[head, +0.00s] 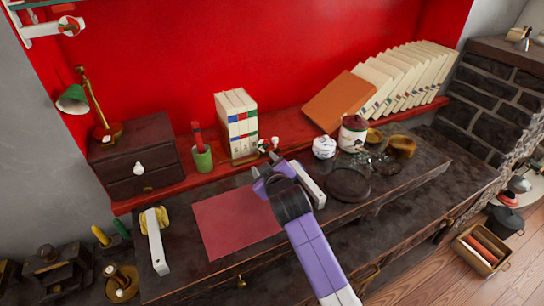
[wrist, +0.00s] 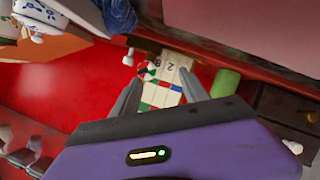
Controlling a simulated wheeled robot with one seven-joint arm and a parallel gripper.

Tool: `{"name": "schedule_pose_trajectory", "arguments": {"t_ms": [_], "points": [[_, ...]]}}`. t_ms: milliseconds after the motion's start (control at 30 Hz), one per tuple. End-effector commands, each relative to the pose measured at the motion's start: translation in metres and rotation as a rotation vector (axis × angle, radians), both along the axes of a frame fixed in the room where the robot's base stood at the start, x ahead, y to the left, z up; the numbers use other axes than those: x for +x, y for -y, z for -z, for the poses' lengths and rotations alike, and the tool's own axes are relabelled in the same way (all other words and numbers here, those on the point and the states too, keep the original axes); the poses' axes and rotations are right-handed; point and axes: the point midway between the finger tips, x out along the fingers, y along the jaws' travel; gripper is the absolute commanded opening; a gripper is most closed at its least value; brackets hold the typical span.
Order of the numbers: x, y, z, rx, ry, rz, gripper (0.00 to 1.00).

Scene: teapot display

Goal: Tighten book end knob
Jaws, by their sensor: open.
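A row of upright white books with blue, green and red spine blocks (head: 237,122) stands on the red shelf against the wall. A small white, red and green fitting (head: 267,146), apparently the book end knob, sits at the right foot of the books. It also shows in the wrist view as the small knob (wrist: 147,71) beside the books (wrist: 165,95). My gripper (head: 277,167) is in front of and just below the fitting, apart from it. In the wrist view the jaws (wrist: 158,82) are spread and empty, pointing at the books and knob.
A green cup (head: 203,158) stands left of the books. A white lidded pot (head: 324,147) and a red-lidded jar (head: 353,133) stand to the right. A leaning orange book (head: 340,101) and more books are behind. A red mat (head: 230,225) lies on the desk.

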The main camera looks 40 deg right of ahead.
Motion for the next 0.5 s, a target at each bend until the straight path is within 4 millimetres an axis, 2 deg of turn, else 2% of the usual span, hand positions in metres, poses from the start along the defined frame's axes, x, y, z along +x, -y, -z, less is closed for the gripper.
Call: {"name": "schedule_pose_trajectory", "arguments": {"t_ms": [100, 200, 367, 500], "points": [[-0.001, 0.011, -0.008, -0.144, -0.027, 0.011, 0.53], [-0.002, 0.017, -0.013, -0.211, -0.036, 0.015, 0.53], [0.008, 0.024, -0.012, -0.227, -0.039, 0.01, 0.53], [0.024, 0.034, -0.007, -0.225, -0.039, 0.011, 0.53]]}}
